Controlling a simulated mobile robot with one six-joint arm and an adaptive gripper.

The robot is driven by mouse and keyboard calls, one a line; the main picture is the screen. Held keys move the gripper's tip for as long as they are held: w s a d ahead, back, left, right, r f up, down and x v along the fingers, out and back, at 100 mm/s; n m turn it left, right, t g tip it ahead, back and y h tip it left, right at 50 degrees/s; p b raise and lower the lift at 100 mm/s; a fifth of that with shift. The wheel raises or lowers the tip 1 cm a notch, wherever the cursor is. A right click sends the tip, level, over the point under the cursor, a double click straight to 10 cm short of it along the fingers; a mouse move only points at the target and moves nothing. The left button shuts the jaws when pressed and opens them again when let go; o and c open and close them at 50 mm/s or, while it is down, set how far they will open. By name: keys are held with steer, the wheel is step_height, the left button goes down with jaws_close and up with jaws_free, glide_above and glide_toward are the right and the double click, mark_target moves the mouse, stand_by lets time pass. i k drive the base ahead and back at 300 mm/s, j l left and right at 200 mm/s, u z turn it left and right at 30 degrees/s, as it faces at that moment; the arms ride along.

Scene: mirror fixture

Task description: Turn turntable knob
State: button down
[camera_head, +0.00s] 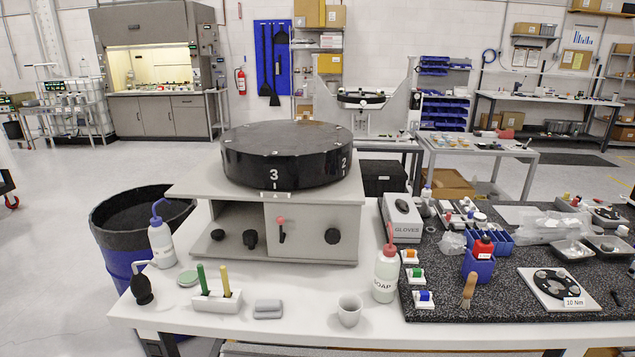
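A black round turntable (285,148) sits on top of a grey box-shaped stand (300,217) on the white table. White marks "3" and "2" show on its side, and "3" is near the front label. The stand's front has a black knob (332,236) at the right. Two more black knobs, a left one (218,236) and a middle one (250,239), sit in the recessed left part. I cannot tell which of these is the turntable knob. My gripper is not in view.
On the white table (265,330), a soap bottle (386,275), a grey cup (349,310), a brush holder (218,302) and a wash bottle (161,243) stand before or beside the stand. A black speckled mat (455,312) with several items covers the right. A bin (125,260) stands left.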

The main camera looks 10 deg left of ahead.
mark_target(332, 236)
steer(key=l+u, duration=0.9)
steer(key=l, duration=0.15)
steer(key=k+l+u, duration=0.2)
steer(key=l+u, duration=0.2)
steer(key=l, duration=0.1)
